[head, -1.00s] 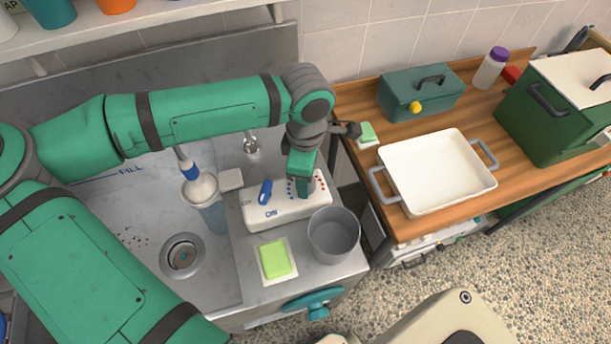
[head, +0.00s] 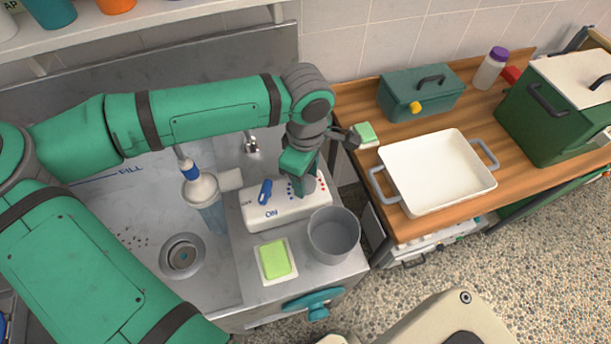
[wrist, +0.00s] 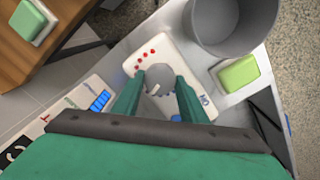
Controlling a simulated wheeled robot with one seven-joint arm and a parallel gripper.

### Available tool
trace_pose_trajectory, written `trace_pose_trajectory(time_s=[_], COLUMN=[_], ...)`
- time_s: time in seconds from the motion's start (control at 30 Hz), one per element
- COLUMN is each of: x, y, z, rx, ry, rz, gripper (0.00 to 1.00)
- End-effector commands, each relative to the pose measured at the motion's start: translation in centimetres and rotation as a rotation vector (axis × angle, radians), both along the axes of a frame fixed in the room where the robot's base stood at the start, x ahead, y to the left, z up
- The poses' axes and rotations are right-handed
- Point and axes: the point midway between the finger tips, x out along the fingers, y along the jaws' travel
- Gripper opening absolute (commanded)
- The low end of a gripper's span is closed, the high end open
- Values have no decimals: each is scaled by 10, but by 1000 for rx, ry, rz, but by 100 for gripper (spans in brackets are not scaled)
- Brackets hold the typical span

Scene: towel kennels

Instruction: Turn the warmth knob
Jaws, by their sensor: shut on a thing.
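The warmth knob (wrist: 160,73) is a round grey knob with a pale pointer mark, on the white control box (head: 262,213). Red dots curve beside it on the box. My gripper (wrist: 159,92) is over the box with one finger on each side of the knob, shut on it. In the head view my gripper (head: 299,187) points down at the right part of the box and hides the knob. A blue lever (head: 265,191) stands on the left part of the box, between the OFF and ON marks.
A grey metal pot (head: 334,237) stands close in front of the box. A green sponge on a white dish (head: 275,260) lies beside it. The sink (head: 140,215) is to the left. A white tray (head: 437,170) rests on the wooden counter to the right.

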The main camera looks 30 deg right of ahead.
Motion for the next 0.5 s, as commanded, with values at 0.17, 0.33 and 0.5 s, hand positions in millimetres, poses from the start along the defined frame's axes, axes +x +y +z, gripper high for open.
trace_pose_trajectory(time_s=[0.17,0.33,0.5], x=[0,0,0], y=[-1,0,0], z=[1,0,4], rx=[-2,-1,-2], ry=[0,0,-1], rz=[0,0,1], gripper=[57,57,57])
